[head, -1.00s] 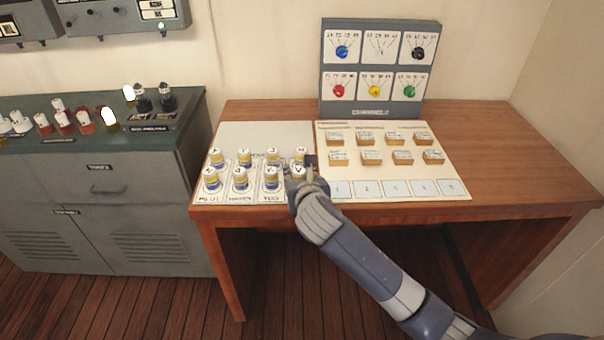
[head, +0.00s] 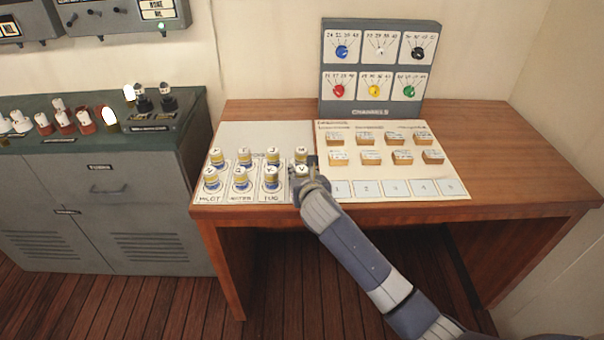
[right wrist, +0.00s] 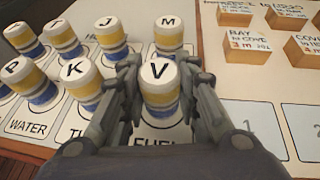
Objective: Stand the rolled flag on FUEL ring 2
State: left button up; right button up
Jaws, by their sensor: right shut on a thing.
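My right gripper (right wrist: 160,82) is shut on the rolled flag marked V (right wrist: 160,88), a white-topped roll with yellow and blue bands. The flag is upright between the fingers over the front of the FUEL column (right wrist: 146,141). Its base is close to the card; whether it touches is not clear, and the ring under it is mostly hidden. In the head view the gripper (head: 308,172) is at the right end of the flag rows, and V (head: 302,169) shows beside it. The M flag (right wrist: 169,32) stands directly behind V. My left gripper is not in view.
Several similar flags stand to the left, with K (right wrist: 74,75) and J (right wrist: 108,38) nearest. Numbered squares (head: 367,188) and small wooden blocks (head: 402,157) lie to the right. The CHANNELS panel (head: 380,113) stands behind. The desk's right side (head: 510,160) is clear.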

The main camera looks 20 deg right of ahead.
jog(key=o, duration=0.9)
jog(key=shift+f, duration=0.1)
jog(key=shift+o, duration=0.2)
jog(key=shift+s+r, duration=0.1)
jog(key=shift+r, duration=0.1)
jog(key=v, duration=1.2)
